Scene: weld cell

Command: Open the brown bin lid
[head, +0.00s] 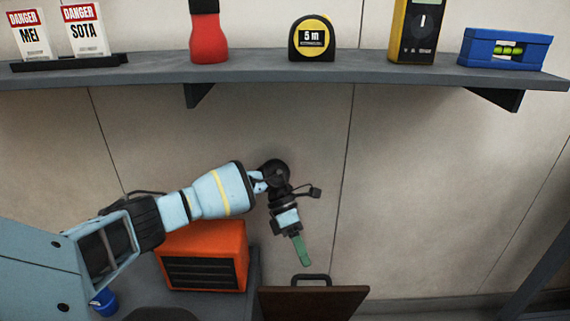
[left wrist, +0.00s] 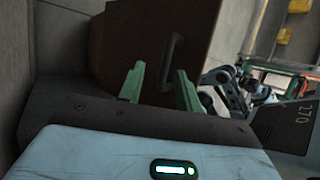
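The brown bin lid (head: 335,302) is at the bottom of the head view, with a dark bar handle (head: 311,278) at its far edge. The lid looks shut. My left gripper (head: 304,262) hangs above the lid, pointing down toward the handle. In the left wrist view its two green fingers (left wrist: 159,80) are apart with nothing between their tips. The handle (left wrist: 171,60) shows beyond them, nearer the right finger, against the brown lid (left wrist: 125,45). I see no contact. My right gripper is not clearly seen.
An orange heater-like box (head: 205,245) stands left of the lid, below my left arm. A grey shelf (head: 260,69) above holds a tape measure (head: 312,39), a blue level (head: 505,49) and other tools. A blue cup (head: 103,302) is at lower left.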

